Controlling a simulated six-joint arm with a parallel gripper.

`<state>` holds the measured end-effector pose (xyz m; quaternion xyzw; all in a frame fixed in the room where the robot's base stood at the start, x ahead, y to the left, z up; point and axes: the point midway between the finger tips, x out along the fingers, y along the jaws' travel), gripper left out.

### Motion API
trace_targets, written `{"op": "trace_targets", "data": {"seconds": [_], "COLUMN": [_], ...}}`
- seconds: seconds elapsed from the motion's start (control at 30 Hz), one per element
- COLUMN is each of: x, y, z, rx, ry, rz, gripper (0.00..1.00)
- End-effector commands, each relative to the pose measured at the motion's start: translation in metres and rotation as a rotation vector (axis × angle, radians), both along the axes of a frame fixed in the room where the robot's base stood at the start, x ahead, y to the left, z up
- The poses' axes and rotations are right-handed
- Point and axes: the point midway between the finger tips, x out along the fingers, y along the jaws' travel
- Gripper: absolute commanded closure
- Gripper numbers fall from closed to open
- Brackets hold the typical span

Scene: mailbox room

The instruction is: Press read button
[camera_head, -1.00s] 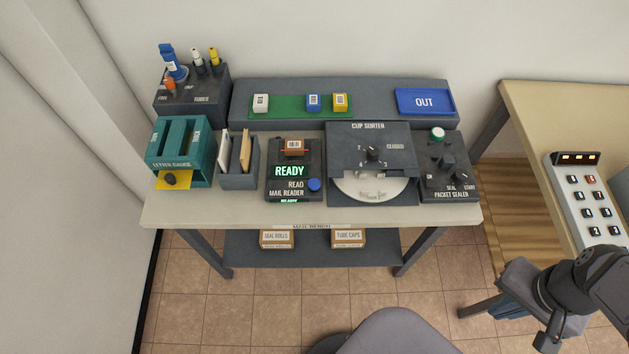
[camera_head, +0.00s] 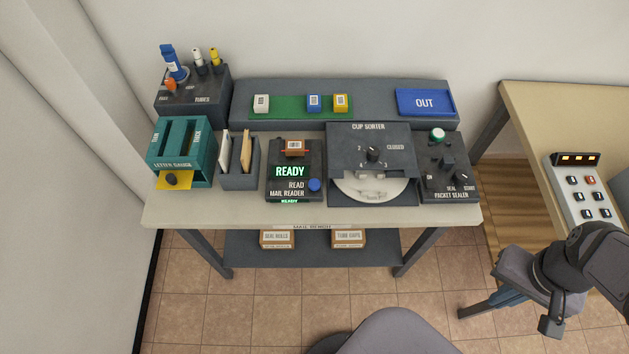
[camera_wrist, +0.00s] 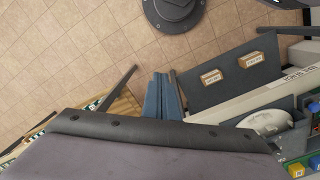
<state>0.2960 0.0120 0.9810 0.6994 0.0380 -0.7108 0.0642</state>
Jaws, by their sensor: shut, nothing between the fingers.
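The mail reader (camera_head: 280,193) stands on the bench in the head view. Its screen glows green with READY, and the word READ is printed below. The round blue read button (camera_head: 314,185) sits at the reader's right front corner. A small brown parcel (camera_head: 295,146) with a barcode label lies at the back of the reader. My gripper (camera_head: 505,297) is at the lower right, well away from the reader and in front of the bench's right side. In the wrist view its blue fingers (camera_wrist: 164,97) are together with nothing between them.
The cup sorter (camera_head: 352,145) and packet sealer (camera_head: 450,194) stand right of the reader. A letter holder (camera_head: 240,181) and teal letter gauge (camera_head: 203,166) stand left. A second table (camera_head: 530,115) with a keypad (camera_head: 588,205) is at the right.

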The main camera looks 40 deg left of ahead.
Motion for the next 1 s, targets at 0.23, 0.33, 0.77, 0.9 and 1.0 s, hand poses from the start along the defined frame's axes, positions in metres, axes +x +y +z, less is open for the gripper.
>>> {"op": "trace_targets", "data": {"seconds": [0.23, 0.33, 0.77, 0.9, 1.0], "x": [0.039, 0.056, 0.083, 0.071, 0.056], "y": [0.047, 0.075, 0.237, 0.298, 0.34], "z": [0.01, 0.014, 0.019, 0.019, 0.019], "rx": [-0.102, -0.159, -0.44, -0.541, -0.61], "ry": [0.027, 0.031, -0.027, -0.077, -0.12], "rz": [0.362, 0.53, 1.217, 1.419, 1.547], "gripper": [1.0, 1.0, 1.0, 1.0, 1.0]}}
